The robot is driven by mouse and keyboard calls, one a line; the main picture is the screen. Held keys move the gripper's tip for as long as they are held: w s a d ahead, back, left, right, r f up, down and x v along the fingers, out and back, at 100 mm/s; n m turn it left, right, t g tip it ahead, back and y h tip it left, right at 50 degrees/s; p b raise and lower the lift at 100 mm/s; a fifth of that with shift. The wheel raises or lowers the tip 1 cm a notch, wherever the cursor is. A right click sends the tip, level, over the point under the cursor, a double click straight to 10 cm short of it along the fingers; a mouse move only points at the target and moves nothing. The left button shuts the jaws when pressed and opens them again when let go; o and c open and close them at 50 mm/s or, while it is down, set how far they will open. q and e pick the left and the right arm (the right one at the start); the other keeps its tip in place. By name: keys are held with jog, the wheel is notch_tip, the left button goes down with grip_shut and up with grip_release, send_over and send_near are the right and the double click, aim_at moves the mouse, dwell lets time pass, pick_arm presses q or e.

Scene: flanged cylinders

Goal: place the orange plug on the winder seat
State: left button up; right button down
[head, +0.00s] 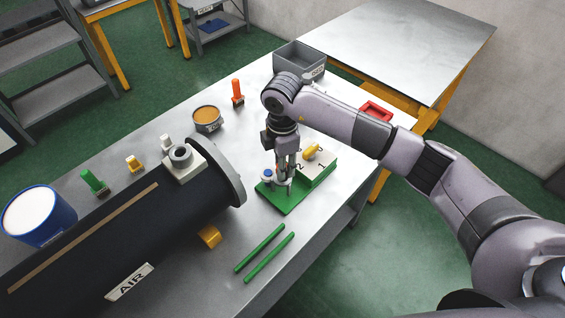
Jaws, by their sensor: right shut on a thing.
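My right gripper (284,170) points down over the left part of a green plate (282,200). It is shut on a small orange-red part, mostly hidden by the fingers; I cannot tell whether it is the orange plug or whether it touches the plate. Beside the fingers is a small grey post with a blue top (268,174). An upright orange-red peg (237,90) with a dark base stands further back. No winder seat can be identified for certain. My left gripper is not in view.
A large black flanged cylinder (120,240) marked AIR fills the left of the grey bench. Two green rods (265,254) lie in front of the plate. A round tin (208,119), grey bin (299,65) and red tray (375,111) stand further back.

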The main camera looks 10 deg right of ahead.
jog(key=shift+f+b, duration=0.4)
jog(key=shift+f, duration=0.25)
jog(key=c, duration=1.2)
grip_release()
jog(key=shift+r, duration=0.15)
notch_tip(320, 180, up, 12)
jog(key=shift+s+f, duration=0.1)
jog(key=shift+f, duration=0.1)
